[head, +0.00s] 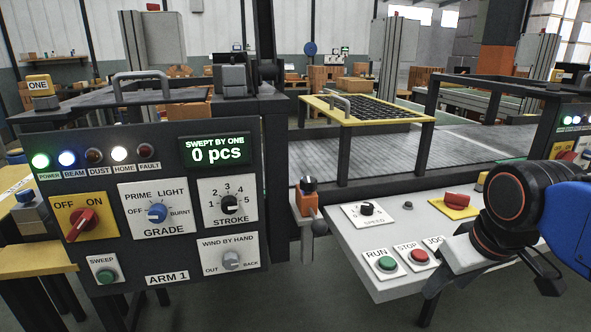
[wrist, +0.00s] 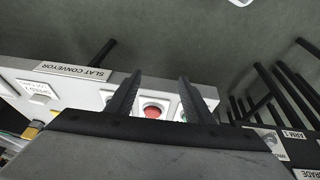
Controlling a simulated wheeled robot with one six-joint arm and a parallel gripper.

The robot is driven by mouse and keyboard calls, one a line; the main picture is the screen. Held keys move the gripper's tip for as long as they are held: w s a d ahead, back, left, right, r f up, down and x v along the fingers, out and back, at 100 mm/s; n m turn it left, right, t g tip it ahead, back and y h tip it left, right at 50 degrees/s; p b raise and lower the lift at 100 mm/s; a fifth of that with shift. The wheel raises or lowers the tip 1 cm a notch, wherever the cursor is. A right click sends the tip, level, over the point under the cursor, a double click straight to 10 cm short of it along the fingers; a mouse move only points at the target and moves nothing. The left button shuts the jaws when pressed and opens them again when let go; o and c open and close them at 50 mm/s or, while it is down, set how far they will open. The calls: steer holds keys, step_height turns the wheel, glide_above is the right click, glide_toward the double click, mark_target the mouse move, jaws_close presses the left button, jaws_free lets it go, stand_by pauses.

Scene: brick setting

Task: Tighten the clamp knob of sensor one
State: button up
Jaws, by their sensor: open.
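A yellow tag marked ONE (head: 38,84) sits on a grey block at the far left in the head view. I cannot tell for sure which part is sensor one's clamp knob. An orange bracket with a dark knob on top (head: 308,187) stands beside the post in the middle, with a grey ball-ended lever below it. My gripper (wrist: 160,78) is open and empty in the wrist view, its two dark fingers apart over the conveyor's control desk. The red STOP button (wrist: 152,111) shows between them.
The ARM 1 panel (head: 160,255) fills the left, with switches, dials and a display reading 0 pcs. The grey control desk (head: 366,262) carries RUN and STOP buttons and a speed dial. A yellow-framed grate (head: 337,120) stands over the conveyor. Open floor shows beyond the desk in the wrist view.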

steer(key=w+a+r+n+g, duration=0.1)
steer(key=w+a+r+n, duration=0.45)
steer(key=r, duration=0.45)
steer(key=w+a+r+n+g, duration=0.1)
steer(key=w+a+r+n, duration=0.3)
steer(key=w+a+r, duration=0.45)
step_height(320, 180, up, 13)
steer(key=n+g, duration=0.2)
steer(key=n, duration=0.7)
glide_above(310, 179)
steer(key=shift+n, duration=0.25)
step_height(310, 179, down, 17)
steer(key=shift+s+f, duration=0.1)
steer(key=shift+f, duration=0.05)
steer(key=c, duration=1.1)
steer(key=shift+o, duration=0.2)
steer(key=shift+m, duration=1.6)
